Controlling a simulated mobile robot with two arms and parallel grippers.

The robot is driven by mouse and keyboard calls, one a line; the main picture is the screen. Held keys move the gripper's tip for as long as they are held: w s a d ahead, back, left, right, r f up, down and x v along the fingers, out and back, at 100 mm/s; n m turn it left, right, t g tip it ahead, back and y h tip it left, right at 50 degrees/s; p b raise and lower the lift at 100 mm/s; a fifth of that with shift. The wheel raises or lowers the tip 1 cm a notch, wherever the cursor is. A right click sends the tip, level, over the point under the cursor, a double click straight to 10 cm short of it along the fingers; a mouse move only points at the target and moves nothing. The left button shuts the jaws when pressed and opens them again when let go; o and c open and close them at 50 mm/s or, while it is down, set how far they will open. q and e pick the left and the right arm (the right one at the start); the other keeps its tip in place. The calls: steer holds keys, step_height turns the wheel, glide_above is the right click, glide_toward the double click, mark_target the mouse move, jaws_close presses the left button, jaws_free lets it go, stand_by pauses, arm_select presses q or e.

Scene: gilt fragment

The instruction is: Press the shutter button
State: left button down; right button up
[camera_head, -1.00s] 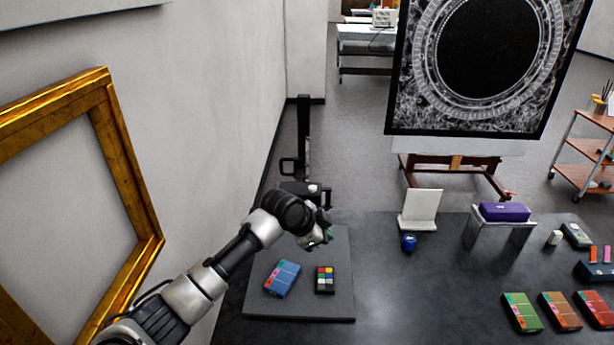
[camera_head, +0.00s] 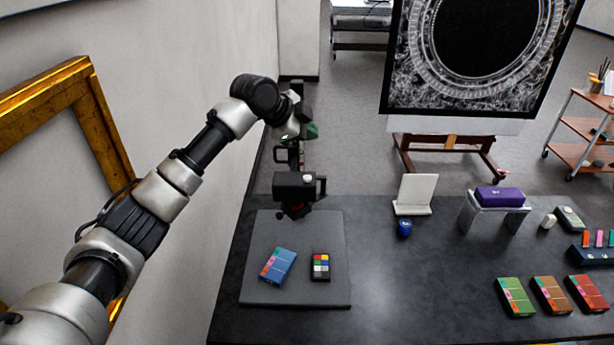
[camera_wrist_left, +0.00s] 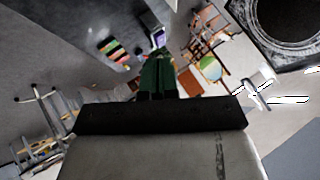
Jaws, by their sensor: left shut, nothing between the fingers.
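A black camera (camera_head: 293,188) sits on a stand behind the grey board on the dark table. A small pale round button (camera_head: 308,178) shows on its top. My left gripper (camera_head: 312,131) is raised above and beyond the camera, apart from it, with green fingertips partly hidden by the wrist. In the left wrist view its green fingers (camera_wrist_left: 158,74) are together with nothing between them. My right gripper is not in view.
The grey board (camera_head: 330,292) carries a blue box (camera_head: 278,264) and a colour chart (camera_head: 321,266). A white stand (camera_head: 416,194), blue object (camera_head: 404,228) and purple box (camera_head: 499,197) are to the right. A gilt frame (camera_head: 105,150) leans at left.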

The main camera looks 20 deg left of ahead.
arm_select(q)
steer(key=shift+f, duration=0.1)
steer(key=b, duration=0.5)
glide_above(308, 179)
step_height(308, 179, down, 7)
steer(key=shift+a+r, duration=0.1)
steer(key=shift+w+f+p, duration=0.1)
steer(key=shift+f+p, duration=0.2)
steer(key=shift+f, duration=0.6)
steer(key=shift+f, duration=0.15)
stand_by(0.9)
steer(key=shift+f, duration=0.3)
